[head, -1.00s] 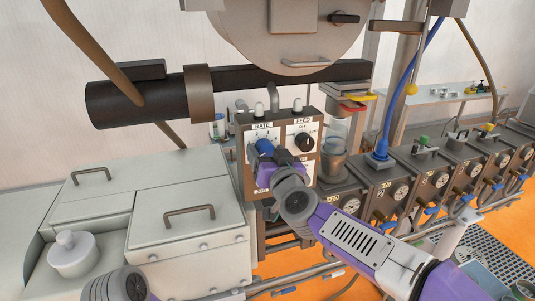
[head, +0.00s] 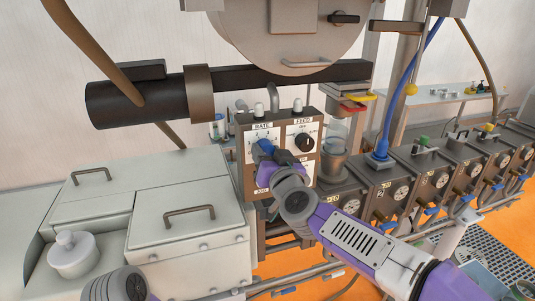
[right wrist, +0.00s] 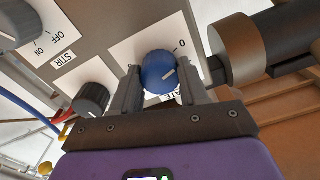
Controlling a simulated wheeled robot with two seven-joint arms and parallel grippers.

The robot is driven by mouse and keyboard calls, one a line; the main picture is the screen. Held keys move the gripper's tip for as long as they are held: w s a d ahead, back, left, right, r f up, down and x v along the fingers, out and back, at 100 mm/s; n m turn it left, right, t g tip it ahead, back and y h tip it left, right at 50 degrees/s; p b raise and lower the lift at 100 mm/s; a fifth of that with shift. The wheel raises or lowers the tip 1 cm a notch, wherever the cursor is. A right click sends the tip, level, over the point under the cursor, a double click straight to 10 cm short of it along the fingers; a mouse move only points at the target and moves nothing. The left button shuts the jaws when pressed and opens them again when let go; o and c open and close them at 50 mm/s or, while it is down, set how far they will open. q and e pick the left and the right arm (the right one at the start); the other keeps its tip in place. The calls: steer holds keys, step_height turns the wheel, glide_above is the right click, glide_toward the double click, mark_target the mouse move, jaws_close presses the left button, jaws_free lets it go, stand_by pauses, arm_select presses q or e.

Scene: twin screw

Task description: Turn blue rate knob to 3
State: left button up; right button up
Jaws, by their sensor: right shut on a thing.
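The blue rate knob (head: 265,145) is on the RATE part of a grey control panel (head: 278,117) in the middle of the head view. In the right wrist view the blue knob (right wrist: 157,68) shows a white pointer line and a printed 0 beside it on its white plate. My right gripper (right wrist: 158,82) is shut on the knob, one finger on each side. In the head view my right gripper (head: 268,158) covers much of the knob and dial, so I cannot read the pointer's number. My left gripper is not in view.
A black FEED knob (head: 304,142) sits right of the rate knob. Another black knob (right wrist: 91,99) is close to the gripper in the wrist view. A grey box with handles (head: 190,215) stands left of the panel. A row of gauge units (head: 400,190) runs right.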

steer(key=m, duration=0.6)
steer(key=shift+m+b, duration=0.35)
steer(key=shift+m, duration=0.05)
steer(key=m+b, duration=0.1)
steer(key=m, duration=0.5)
steer(key=m+b, duration=0.2)
steer(key=m, duration=0.4)
steer(key=shift+m, duration=0.4)
steer(key=m+b, duration=0.1)
steer(key=m, duration=0.5)
steer(key=shift+b, duration=0.35)
steer(key=shift+m, duration=0.3)
steer(key=o, duration=1.1)
steer(key=shift+c, duration=0.2)
steer(key=shift+r, duration=0.1)
steer(key=v, duration=0.7)
steer(key=shift+s+b, duration=0.3)
